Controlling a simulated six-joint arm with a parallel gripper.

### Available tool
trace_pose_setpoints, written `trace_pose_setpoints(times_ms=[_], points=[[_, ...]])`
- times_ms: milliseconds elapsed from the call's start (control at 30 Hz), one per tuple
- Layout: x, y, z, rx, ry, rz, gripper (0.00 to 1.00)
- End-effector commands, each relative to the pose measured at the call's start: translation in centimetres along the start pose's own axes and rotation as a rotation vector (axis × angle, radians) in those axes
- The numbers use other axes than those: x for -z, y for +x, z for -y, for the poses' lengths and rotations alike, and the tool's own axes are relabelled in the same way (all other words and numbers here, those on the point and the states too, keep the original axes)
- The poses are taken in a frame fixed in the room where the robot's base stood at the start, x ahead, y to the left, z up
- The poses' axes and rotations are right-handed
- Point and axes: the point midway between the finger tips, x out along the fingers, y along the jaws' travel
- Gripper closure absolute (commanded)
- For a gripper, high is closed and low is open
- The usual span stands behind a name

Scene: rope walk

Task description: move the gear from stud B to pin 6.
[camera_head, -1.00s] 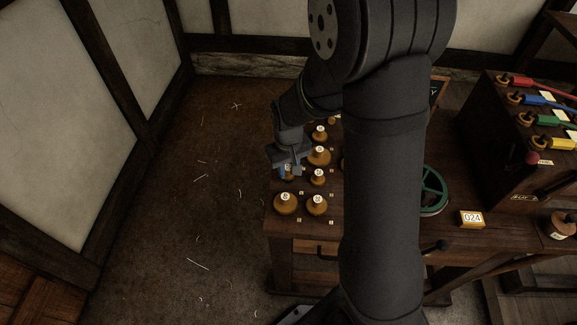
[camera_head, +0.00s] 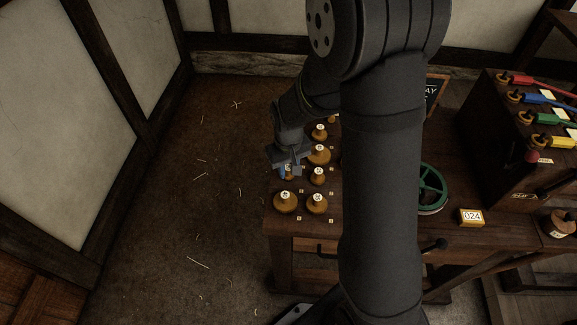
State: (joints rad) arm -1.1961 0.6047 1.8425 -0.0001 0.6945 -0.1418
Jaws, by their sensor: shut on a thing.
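The labels are too small to read, so stud B and pin 6 cannot be told apart.
My arm covers the middle of the bench (camera_head: 385,240). To its right are a green handwheel (camera_head: 431,188) and a yellow-edged counter reading 024 (camera_head: 471,218). A dark cabinet with coloured levers (camera_head: 520,125) stands at the far right. Open floor lies left of the bench.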

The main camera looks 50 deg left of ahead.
Motion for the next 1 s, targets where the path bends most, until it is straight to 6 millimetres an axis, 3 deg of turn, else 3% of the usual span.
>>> trace_pose_setpoints(times_ms=[367,400,500,800,1000], points=[[0.0,0.3,0.0,0.000,0.000,0.000,0.91],[0.0,0.3,0.0,0.000,0.000,0.000,0.65],[0.0,0.3,0.0,0.000,0.000,0.000,0.48],[0.0,0.1,0.0,0.000,0.000,0.000,0.48],[0.1,-1.3,0.0,0.000,0.000,-0.003,0.48]])
